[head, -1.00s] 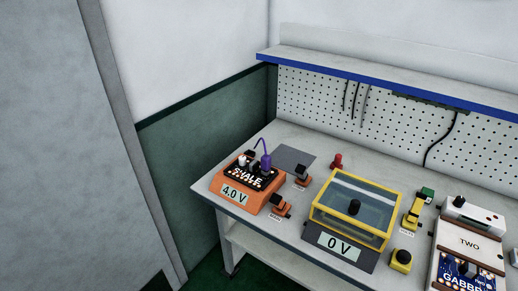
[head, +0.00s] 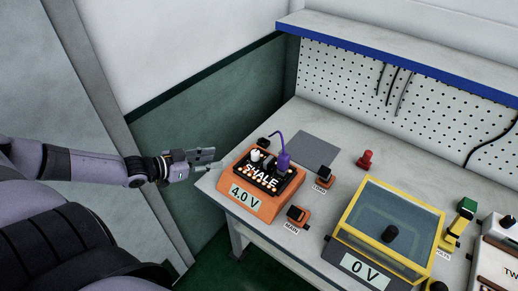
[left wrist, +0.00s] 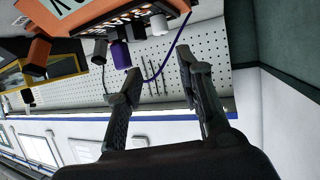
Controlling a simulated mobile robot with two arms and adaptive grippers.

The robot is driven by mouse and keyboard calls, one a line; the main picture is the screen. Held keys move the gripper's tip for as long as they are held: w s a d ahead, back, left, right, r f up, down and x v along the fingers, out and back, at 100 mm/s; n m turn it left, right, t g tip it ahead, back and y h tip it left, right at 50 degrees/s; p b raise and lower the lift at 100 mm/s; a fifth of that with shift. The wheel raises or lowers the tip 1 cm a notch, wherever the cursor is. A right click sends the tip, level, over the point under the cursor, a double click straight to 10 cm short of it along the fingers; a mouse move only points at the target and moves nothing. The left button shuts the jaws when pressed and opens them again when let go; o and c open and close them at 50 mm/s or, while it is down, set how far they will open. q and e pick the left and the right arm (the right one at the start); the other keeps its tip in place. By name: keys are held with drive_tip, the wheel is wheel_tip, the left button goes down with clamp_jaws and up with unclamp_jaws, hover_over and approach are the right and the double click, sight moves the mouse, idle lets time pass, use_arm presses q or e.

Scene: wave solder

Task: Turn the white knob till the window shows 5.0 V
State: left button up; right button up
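The orange SHALE box (head: 247,203) stands at the table's left end, and its window (head: 245,195) reads 4.0 V. The white knob (head: 255,155) is on its top, left of a purple plug (head: 283,160) with a cord. My left gripper (head: 214,160) is left of the box, apart from the knob, with its fingers pointing toward it. In the left wrist view the fingers (left wrist: 160,66) are spread and empty. The white knob (left wrist: 160,25), the purple plug (left wrist: 121,55) and the orange box (left wrist: 125,12) show beyond the fingertips. My right gripper is not in view.
Two small orange-and-black switches (head: 298,215) (head: 320,178) stand right of the box. A red part (head: 366,159) and a yellow-framed case (head: 435,236) reading 0 V are farther right. A flat grey mat (head: 314,149) lies behind the box.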

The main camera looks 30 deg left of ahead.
sight(254, 153)
use_arm(q)
drive_tip(key=b+x, duration=0.3)
drive_tip(key=x, duration=0.2)
drive_tip(key=shift+w+a+f+b, duration=0.1)
drive_tip(key=shift+w+f+b, duration=0.15)
drive_tip(key=shift+b, duration=0.1)
drive_tip(key=shift+w, duration=0.25)
drive_tip(key=shift+w+d+f, duration=0.25)
drive_tip(key=shift+w+d, duration=0.2)
drive_tip(key=shift+w, duration=0.15)
drive_tip(key=x, duration=0.8)
drive_tip(key=shift+r, duration=0.1)
drive_tip(key=shift+w+d+f, duration=0.2)
drive_tip(key=shift+w+f, duration=0.15)
drive_tip(key=shift+w, duration=0.1)
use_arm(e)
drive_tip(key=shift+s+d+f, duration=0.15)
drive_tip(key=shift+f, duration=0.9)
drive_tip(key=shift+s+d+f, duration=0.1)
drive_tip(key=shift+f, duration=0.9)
use_arm(q)
clamp_jaws()
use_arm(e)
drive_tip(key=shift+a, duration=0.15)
